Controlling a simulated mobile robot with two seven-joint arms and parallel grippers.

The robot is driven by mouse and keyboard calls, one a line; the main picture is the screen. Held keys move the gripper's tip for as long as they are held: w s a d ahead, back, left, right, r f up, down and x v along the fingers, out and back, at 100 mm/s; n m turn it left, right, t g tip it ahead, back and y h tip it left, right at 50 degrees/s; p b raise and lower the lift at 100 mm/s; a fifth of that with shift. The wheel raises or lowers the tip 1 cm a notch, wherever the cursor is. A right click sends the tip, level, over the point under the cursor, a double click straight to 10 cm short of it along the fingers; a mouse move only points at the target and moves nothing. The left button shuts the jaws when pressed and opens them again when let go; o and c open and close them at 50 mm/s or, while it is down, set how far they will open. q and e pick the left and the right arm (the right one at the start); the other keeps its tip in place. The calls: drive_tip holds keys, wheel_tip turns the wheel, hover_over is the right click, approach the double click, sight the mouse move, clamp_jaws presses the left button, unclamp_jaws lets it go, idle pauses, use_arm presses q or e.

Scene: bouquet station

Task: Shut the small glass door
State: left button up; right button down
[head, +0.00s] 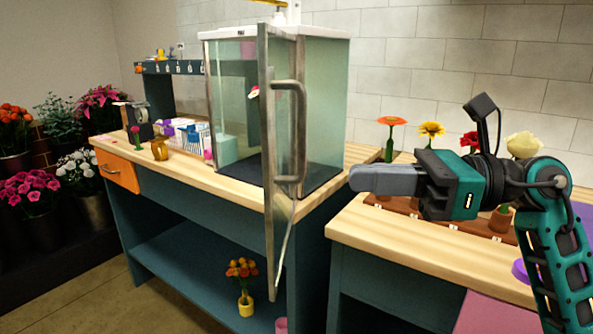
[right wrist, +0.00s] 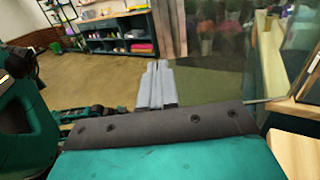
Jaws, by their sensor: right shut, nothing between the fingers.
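The glass door (head: 268,150) of the glass cabinet (head: 236,100) stands open in the head view, swung out towards me and seen nearly edge-on. Its metal frame reaches below the worktop edge. Its bar handle (head: 300,130) is on the right side of the door. My right gripper (head: 356,180) is shut and empty, to the right of the handle and apart from it in the picture. In the right wrist view, its shut fingers (right wrist: 157,68) point towards a vertical frame bar, with tinted glass (right wrist: 230,50) to the right. Contact there cannot be told. My left gripper is not in view.
The cabinet stands on a wooden worktop (head: 190,172) with a white basket (head: 196,138) at its left. Single flowers stand in a wooden rack (head: 408,206) behind my right arm. A potted orange flower (head: 242,285) sits below the worktop. Flower buckets fill the far left.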

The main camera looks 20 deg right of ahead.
sight(270, 174)
drive_tip(key=p+x, duration=0.1)
drive_tip(key=x, duration=0.8)
drive_tip(key=shift+a, duration=0.15)
